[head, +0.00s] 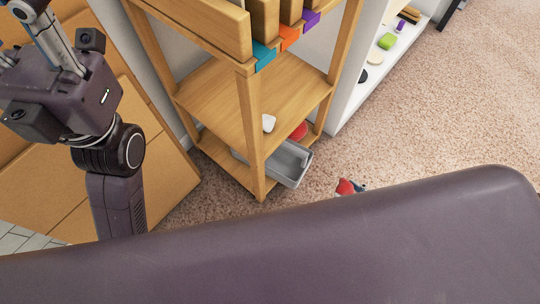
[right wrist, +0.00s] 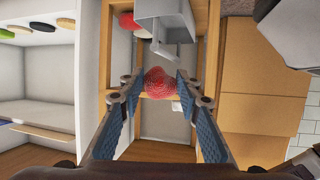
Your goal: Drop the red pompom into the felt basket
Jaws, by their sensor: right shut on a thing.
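My right gripper (right wrist: 160,84) is shut on the red pompom (right wrist: 160,82), a fuzzy ball between its blue-padded fingertips. In the head view the pompom (head: 345,187) and the tips of my right gripper (head: 354,187) show above the carpet, just past a dark arm link of mine. A grey open-topped box, seemingly the felt basket (head: 290,163), sits on the low wooden shelf, left of the pompom and apart from it. The box (right wrist: 163,10) also shows at the top of the right wrist view. My left gripper (head: 45,35) is partly cut off at the upper left; its fingertips are hidden.
The wooden shelf unit (head: 258,140) has posts around the box. A white item (head: 268,122) and a red item (head: 299,131) are near it. Teal, orange and purple-tabbed stock fills the top. A white shelf (head: 360,90) stands to the right. Open carpet (head: 450,110) lies beyond.

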